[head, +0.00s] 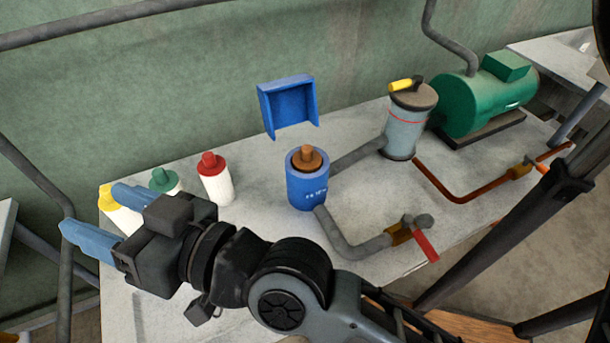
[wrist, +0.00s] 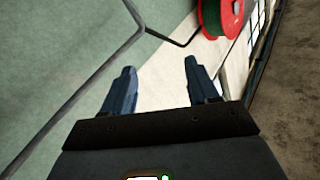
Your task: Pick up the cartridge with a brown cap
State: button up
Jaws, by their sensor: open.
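The brown-capped cartridge (head: 307,158) sits upright inside a blue cylindrical holder (head: 307,189) in the middle of the table. Only its brown top shows; its body is hidden in the holder. My gripper (head: 103,218) is open and empty at the left end of the table, well left of the cartridge and pointing away from it. In the wrist view my two blue fingers (wrist: 158,82) stand apart with nothing between them. The cartridge is not in the wrist view.
White bottles with red (head: 214,178), green (head: 165,181) and yellow (head: 112,198) caps stand at the left, partly behind my gripper. A blue bracket (head: 288,105) is behind the holder. A grey pipe (head: 350,243) with a red-handled valve, a grey canister (head: 408,125) and a green motor (head: 485,97) are to the right.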

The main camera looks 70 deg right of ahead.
jog(key=w+r+n+y, duration=0.9)
jog(key=w+r+n, duration=0.25)
jog(key=r, duration=0.25)
jog(key=n+g+h+b, duration=0.2)
jog(key=n+g+h, duration=0.75)
jog(key=g, duration=0.95)
send_over(307, 148)
jog(key=shift+y, duration=0.45)
notch_tip(307, 148, down, 23)
jog(key=shift+s+d+f, duration=0.1)
jog(key=shift+s, duration=0.05)
jog(key=shift+s+d+f, duration=0.1)
jog(key=shift+s+f, duration=0.05)
jog(key=shift+s, duration=0.05)
jog(key=shift+f, duration=0.9)
jog(key=f, duration=0.3)
jog(key=f+p, duration=0.1)
jog(key=f, duration=0.1)
jog(key=shift+w+a+f, duration=0.2)
jog(key=shift+w+f, duration=0.1)
jog(key=shift+w, duration=0.05)
